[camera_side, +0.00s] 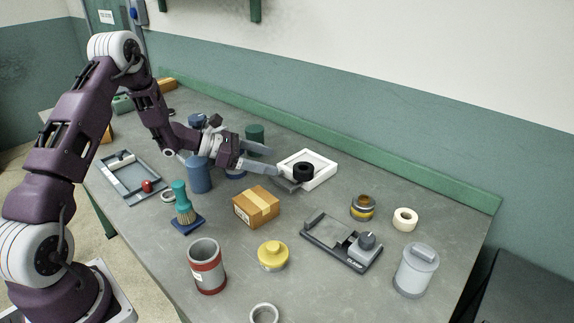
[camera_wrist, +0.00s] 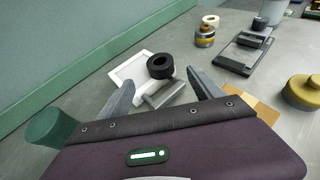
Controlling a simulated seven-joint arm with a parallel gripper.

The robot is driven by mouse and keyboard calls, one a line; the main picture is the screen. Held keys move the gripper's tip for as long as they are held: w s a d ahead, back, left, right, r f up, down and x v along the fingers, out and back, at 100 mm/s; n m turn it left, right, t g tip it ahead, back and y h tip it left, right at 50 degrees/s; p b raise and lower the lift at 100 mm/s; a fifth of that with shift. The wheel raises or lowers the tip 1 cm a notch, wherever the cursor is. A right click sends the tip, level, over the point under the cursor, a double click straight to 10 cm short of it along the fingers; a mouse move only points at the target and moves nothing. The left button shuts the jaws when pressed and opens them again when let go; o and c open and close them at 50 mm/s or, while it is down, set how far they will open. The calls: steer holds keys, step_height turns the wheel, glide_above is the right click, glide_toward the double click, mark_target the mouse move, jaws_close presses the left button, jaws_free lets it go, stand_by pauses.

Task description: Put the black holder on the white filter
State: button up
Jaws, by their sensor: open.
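The white filter (camera_side: 321,162) looks like a shallow square frame with a raised rim, lying near the back of the bench. It also shows in the wrist view (camera_wrist: 128,70). The black holder (camera_side: 303,171) looks like a short, thick ring and appears to sit on the front part of the white filter. In the wrist view the black holder (camera_wrist: 160,66) overlaps the frame's right side, and its contact underneath is hidden. My gripper (camera_side: 275,161) is open and empty, left of both. In the wrist view the fingertips of my gripper (camera_wrist: 159,78) point towards them, spread apart.
A grey block (camera_wrist: 163,94) lies just in front of the white filter. A cardboard box (camera_side: 256,206) and blue cylinder (camera_side: 199,175) stand near my gripper. A green cylinder (camera_side: 255,136) is behind it. A tape roll (camera_side: 405,219) and grey device (camera_side: 342,243) are to the right.

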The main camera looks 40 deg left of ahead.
steer(key=s+d+r+m+g, duration=0.7)
steer(key=s+d+r+m, duration=0.7)
steer(key=d+r, duration=0.15)
steer(key=s+d+r+m+g+y, duration=0.1)
steer(key=s+d+r+m+y, duration=0.15)
steer(key=s+m, duration=0.8)
steer(key=s+a+m+t+y, duration=0.1)
steer(key=s+a+m+y, duration=0.1)
steer(key=s, duration=0.4)
steer(key=s+a+m+t+y, duration=0.1)
steer(key=s+a+t+y, duration=0.1)
steer(key=s+a+y, duration=0.1)
steer(key=s+y, duration=0.1)
steer(key=s, duration=0.1)
steer(key=shift+s+f+m, duration=0.15)
steer(key=shift+s+m, duration=0.2)
steer(key=shift+s, duration=0.05)
